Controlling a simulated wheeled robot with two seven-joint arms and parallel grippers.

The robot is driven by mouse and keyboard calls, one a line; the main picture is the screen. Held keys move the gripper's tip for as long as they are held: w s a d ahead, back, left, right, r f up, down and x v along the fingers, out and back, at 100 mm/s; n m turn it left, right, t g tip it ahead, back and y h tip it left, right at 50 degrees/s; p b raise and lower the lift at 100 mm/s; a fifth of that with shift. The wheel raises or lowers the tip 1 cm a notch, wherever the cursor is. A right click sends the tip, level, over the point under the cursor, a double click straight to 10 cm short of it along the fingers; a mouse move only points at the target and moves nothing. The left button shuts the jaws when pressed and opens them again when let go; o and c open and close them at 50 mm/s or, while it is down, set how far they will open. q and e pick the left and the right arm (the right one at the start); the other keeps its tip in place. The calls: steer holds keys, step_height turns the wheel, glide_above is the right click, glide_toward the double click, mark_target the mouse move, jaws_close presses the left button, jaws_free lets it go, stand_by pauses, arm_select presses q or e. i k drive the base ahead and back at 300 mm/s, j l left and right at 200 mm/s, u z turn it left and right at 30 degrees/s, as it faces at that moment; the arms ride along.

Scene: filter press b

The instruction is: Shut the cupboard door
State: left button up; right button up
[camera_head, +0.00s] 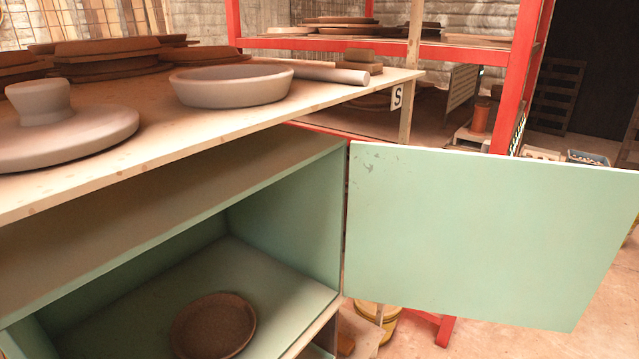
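The cupboard door (480,235) is a flat pale green panel. It is hinged at the right side of the cupboard opening and stands wide open, reaching out to the right edge of the picture. The cupboard (290,215) is open at the lower left, with a green inside. A round brown dish (213,326) lies on the cupboard floor. Neither of my grippers shows in the head view.
A wooden worktop (130,185) above the cupboard carries a shallow clay bowl (231,84), a round lidded piece (60,130) and a rolling pin (310,71). A red-framed shelf (520,80) stands behind the door. A yellow bucket (388,322) is below the door.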

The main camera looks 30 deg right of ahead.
mark_target(523, 242)
steer(key=l, duration=1.25)
steer(key=l+u, duration=0.1)
steer(key=l, duration=1.2)
steer(key=k+l, duration=0.1)
steer(key=l, duration=2.4)
steer(key=l+u, duration=0.05)
